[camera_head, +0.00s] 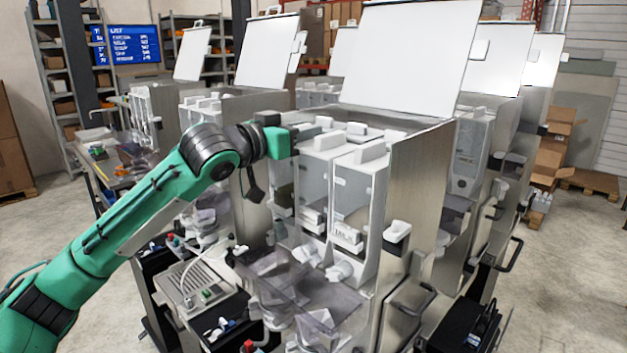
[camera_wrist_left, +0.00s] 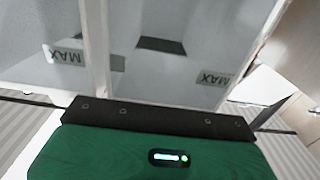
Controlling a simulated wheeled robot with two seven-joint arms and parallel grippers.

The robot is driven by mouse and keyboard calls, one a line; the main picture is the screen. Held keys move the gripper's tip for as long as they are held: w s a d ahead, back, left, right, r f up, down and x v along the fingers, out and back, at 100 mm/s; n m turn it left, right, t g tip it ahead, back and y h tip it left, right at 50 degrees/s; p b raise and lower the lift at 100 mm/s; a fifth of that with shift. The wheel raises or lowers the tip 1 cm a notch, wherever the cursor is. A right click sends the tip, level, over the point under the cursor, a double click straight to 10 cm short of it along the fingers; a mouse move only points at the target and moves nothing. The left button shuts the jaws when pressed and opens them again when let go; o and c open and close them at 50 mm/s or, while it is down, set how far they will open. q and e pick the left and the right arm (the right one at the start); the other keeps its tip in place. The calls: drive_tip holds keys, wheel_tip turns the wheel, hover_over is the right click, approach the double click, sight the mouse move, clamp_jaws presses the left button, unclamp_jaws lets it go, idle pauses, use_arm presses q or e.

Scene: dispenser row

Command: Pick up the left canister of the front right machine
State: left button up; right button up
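The front right machine (camera_head: 415,190) stands in the middle of the head view with its white lid raised. Its translucent canisters with white fronts stand side by side. The left canister (camera_head: 316,185) is beside another canister (camera_head: 357,195) to its right, both upright in the machine. My left gripper (camera_head: 306,131) is at the top of the left canister, close to its white handle (camera_head: 328,141). Whether it touches is unclear. In the left wrist view, two translucent walls with MAX labels show beyond the green gripper body; the fingers are not visible there. My right gripper is out of view.
The raised lid (camera_head: 410,55) stands behind the canisters. Another machine with a raised lid (camera_head: 267,50) is behind on the left, and more stand at the right. A clear chute area (camera_head: 300,290) juts out below the canisters. Cardboard boxes (camera_head: 552,150) are at right.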

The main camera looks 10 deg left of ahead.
use_arm(q)
clamp_jaws()
drive_tip(key=shift+r, duration=0.1)
idle(1.1)
